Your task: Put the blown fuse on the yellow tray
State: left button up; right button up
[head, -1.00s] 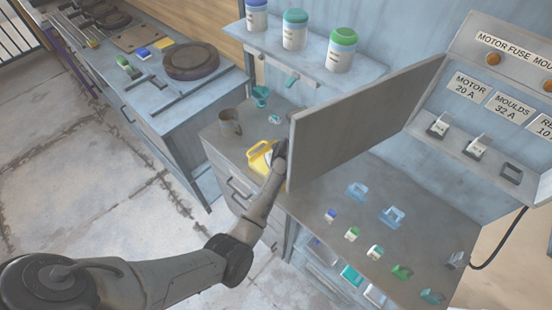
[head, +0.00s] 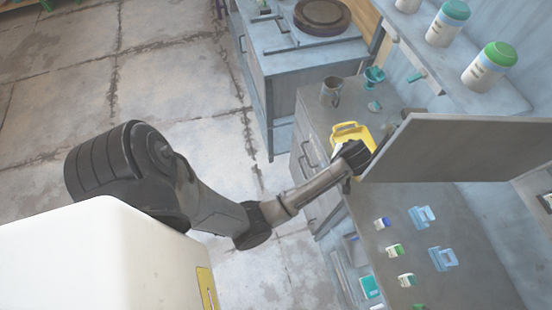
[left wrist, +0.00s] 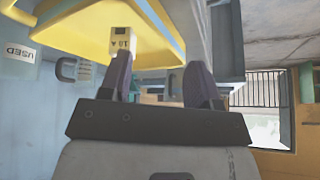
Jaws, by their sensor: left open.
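The yellow tray (head: 346,129) lies on the grey counter, left of the open cabinet door in the head view. Its yellow surface (left wrist: 72,35) fills the upper left of the left wrist view. A small pale fuse marked 10 A (left wrist: 121,43) shows against the tray, close to the left fingertip; I cannot tell whether they touch. The fuse is not visible in the head view. My left gripper (left wrist: 158,62) has its two fingers apart with nothing between them. In the head view this gripper (head: 358,152) is at the tray's near right edge and hides part of it. My right gripper is out of view.
The open grey door (head: 455,148) stands close right of my left gripper. A metal mug (head: 331,91) and a teal funnel-like cup (head: 374,77) stand behind the tray. Several fuses, including a blue-topped one (head: 382,223), stand on the counter. A USED label (left wrist: 18,51) shows at far left.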

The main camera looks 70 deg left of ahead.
pick_arm(q)
jog(key=s+d+m+h, duration=0.2)
jog(key=s+d+m, duration=0.1)
jog(key=s, duration=0.6)
jog(key=s+d+m+h, duration=0.1)
jog(key=s+d+m, duration=0.3)
jog(key=s, duration=0.6)
jog(key=s+d+m+h, duration=0.2)
jog(key=s+d+m, duration=0.2)
jog(key=s, duration=0.5)
jog(key=shift+s+r+m+h, duration=0.2)
jog(key=shift+r+m+h, duration=0.1)
jog(key=shift+m, duration=0.4)
